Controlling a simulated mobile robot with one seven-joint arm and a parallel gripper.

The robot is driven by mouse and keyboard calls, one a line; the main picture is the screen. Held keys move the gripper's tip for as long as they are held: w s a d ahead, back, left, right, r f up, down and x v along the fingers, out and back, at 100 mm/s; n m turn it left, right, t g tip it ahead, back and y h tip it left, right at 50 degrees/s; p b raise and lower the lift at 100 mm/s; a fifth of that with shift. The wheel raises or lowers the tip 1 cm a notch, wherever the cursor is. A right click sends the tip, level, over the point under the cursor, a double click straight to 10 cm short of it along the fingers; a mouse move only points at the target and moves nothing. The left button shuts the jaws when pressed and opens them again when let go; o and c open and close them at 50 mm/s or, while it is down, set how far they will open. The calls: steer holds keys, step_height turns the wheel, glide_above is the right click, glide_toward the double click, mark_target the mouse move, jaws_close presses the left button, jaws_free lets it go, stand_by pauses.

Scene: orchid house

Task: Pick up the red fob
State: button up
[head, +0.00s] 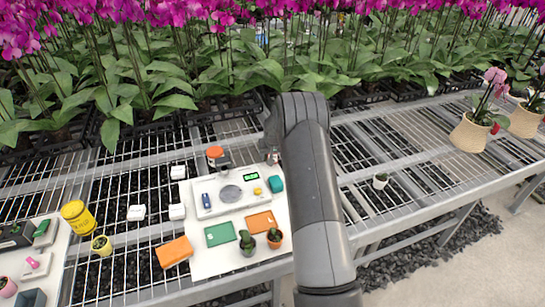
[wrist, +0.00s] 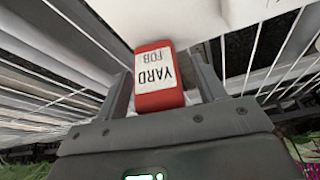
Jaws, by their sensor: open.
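The red fob (wrist: 160,98) shows in the wrist view, with a white label reading "YARD FOB" upside down. It lies between the two fingers of my gripper (wrist: 162,66), which are open on either side of it. A narrow gap shows beside the fob, and I cannot tell whether either finger touches it. In the head view my gripper (head: 272,150) is mostly hidden by my arm, at the far edge of the white board (head: 205,267). I cannot make out the fob in the head view.
A scale (head: 231,194), an orange-lidded jar (head: 215,155), a teal object (head: 277,184) and two small potted plants, one a cactus (head: 247,243), stand on the board. Orchids (head: 150,85) crowd behind. Open bench grating (head: 385,155) lies to the right.

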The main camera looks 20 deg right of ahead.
steer(key=shift+c, duration=0.4)
steer(key=c, duration=1)
steer(key=shift+r, duration=0.1)
